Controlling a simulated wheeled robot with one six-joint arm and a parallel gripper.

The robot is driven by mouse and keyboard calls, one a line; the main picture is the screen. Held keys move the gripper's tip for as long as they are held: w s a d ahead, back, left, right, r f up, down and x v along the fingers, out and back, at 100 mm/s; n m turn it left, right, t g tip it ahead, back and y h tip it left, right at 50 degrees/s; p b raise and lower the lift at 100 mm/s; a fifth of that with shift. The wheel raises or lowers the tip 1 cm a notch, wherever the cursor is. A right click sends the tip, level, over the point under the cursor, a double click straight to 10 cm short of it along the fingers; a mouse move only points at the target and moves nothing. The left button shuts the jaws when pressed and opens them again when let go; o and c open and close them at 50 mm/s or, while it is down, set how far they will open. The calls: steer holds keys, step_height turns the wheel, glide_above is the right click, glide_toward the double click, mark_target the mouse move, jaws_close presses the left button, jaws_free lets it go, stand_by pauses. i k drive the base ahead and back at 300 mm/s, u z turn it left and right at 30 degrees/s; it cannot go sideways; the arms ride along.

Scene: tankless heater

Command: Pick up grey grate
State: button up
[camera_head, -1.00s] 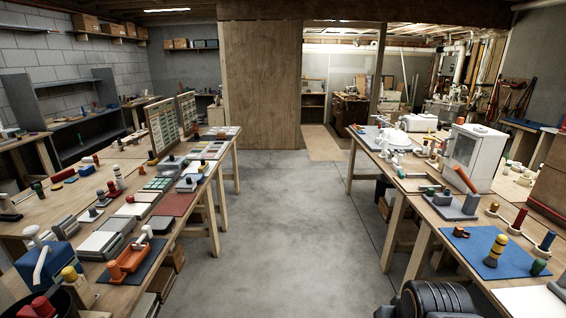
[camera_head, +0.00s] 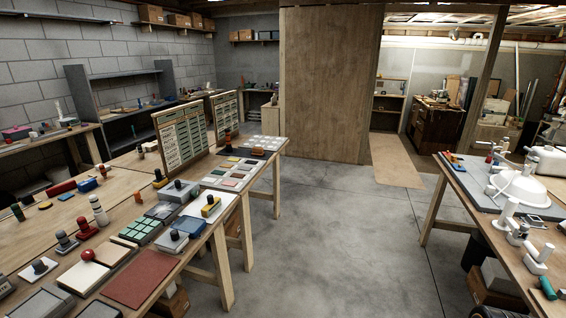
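I cannot pick out a grey grate for certain in the head view. Several flat grey pieces lie on the left workbench (camera_head: 190,258): a grey block with a dark knob (camera_head: 178,190), another knobbed grey block (camera_head: 172,240), and a grey slab (camera_head: 45,303) at the near left edge. They are too small to tell whether any has bars or slots. On the right workbench (camera_head: 490,232), a grey flat plate (camera_head: 480,180) lies under a white domed part. My gripper is not in view.
The concrete floor (camera_head: 350,250) between the two benches is clear. Slotted upright panels (camera_head: 180,137) stand on the left bench. A wooden partition (camera_head: 325,85) stands behind, with a plywood sheet (camera_head: 396,160) on the floor beside it. A dark bin sits under the right bench.

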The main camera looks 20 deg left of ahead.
mark_target(178, 187)
steer(key=u, duration=0.25)
steer(key=i, duration=2.1)
steer(key=u, duration=1.2)
steer(key=i, duration=1.2)
steer(key=u, duration=1.7)
steer(key=i, duration=0.9)
steer(key=u, duration=0.4)
